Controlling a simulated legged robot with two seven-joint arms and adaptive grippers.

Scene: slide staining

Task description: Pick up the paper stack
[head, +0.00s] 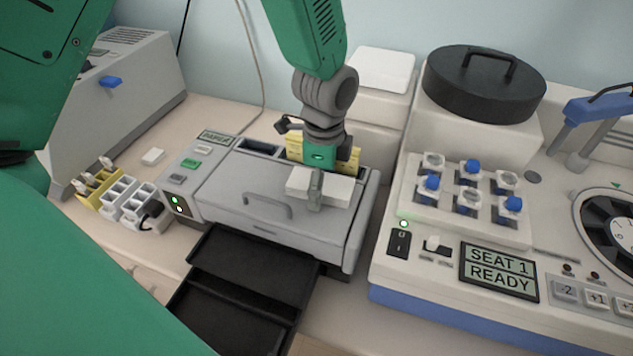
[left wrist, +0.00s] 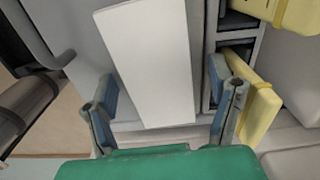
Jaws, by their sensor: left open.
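The paper stack (head: 340,190) is a white block lying on top of a grey machine, with a small grey upright piece at its middle in the head view. It shows as a long white slab in the left wrist view (left wrist: 152,60). My left gripper (head: 320,153) is just behind and above the stack, pointing down. In the left wrist view the gripper (left wrist: 168,92) is open, with one finger on each side of the slab's near end. I cannot tell whether either finger touches it. My right gripper is not in view.
The grey machine (head: 255,200) has a front handle and black trays (head: 240,280) below. Yellow pieces (left wrist: 258,100) stand in slots close beside one finger. A device with blue-capped knobs (head: 460,255) is at right. White boxes and a black lid (head: 484,85) stand behind.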

